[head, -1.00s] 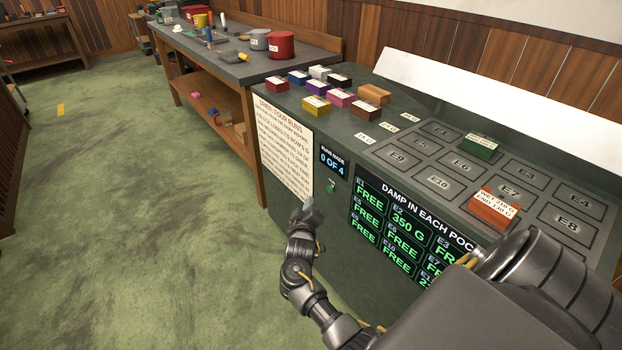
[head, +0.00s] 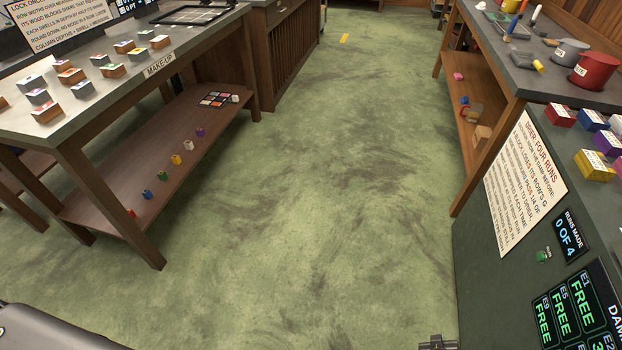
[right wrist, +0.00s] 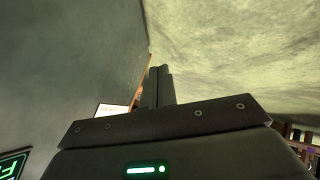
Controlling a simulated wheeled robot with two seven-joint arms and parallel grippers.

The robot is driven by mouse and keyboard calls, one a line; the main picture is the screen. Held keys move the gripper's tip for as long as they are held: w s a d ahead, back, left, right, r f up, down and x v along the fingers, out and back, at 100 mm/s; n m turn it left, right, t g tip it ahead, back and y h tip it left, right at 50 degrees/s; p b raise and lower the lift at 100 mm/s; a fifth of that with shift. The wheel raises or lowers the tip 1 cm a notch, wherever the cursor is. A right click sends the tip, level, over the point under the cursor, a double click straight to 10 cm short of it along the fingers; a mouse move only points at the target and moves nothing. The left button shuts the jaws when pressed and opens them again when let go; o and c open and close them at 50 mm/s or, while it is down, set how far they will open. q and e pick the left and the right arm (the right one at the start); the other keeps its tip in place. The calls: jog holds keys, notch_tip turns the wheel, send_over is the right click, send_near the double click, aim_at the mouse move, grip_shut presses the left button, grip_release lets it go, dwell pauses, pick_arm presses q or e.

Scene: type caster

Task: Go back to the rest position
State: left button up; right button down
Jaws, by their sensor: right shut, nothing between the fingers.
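My right gripper (right wrist: 160,87) shows in the right wrist view with its fingers together and nothing between them. In the head view only the dark tip of it (head: 437,343) shows at the bottom edge, just left of the green drier cabinet (head: 490,285). My left gripper is out of view. A grey part of my own body fills the bottom left corner of the head view.
The make-up table (head: 110,100) with several small blocks stands at left, coloured pieces on its lower shelf (head: 185,120). A workbench (head: 520,80) with a red pot (head: 594,70) stands at upper right. Open green floor (head: 320,190) lies between them.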

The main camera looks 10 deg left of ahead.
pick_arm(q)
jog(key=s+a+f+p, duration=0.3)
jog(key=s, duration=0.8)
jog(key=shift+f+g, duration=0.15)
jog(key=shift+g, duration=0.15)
pick_arm(e)
jog(key=s+a+f+g+y, duration=0.1)
jog(key=s+f+g, duration=0.1)
jog(key=s, duration=0.9)
jog(key=s+a+f+g+y, duration=0.1)
jog(key=s+f+g, duration=0.2)
jog(key=s, duration=0.8)
jog(key=s+a+f+m+g+y, duration=0.1)
jog(key=s+f, duration=0.3)
jog(key=s, duration=0.8)
jog(key=shift+a+f+g, duration=0.15)
jog(key=shift+a+g, duration=0.2)
jog(key=shift+g, duration=0.35)
